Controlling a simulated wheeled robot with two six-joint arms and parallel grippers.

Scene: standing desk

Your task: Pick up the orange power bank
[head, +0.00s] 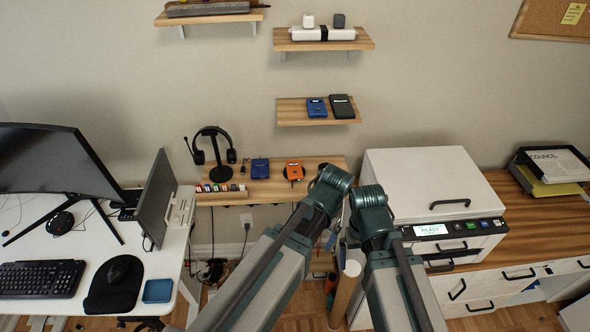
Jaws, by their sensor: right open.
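The orange power bank (294,171) lies on the low wooden wall shelf, near its right end, with a dark round pad partly showing beside and under it. Both my arms rise from the bottom of the head view and bend at joints just right of the power bank. My right gripper (347,238) is open and sits low behind the arm links, mostly hidden, below and right of the power bank. My left gripper is hidden behind its own arm. Neither arm appears to touch the power bank.
A blue box (260,168), a headset on a stand (212,158) and a row of small items (220,187) share the low shelf (270,190). A higher shelf (291,112) holds a blue and a black device. A printer (428,185) stands right, a desk (40,220) with monitors left.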

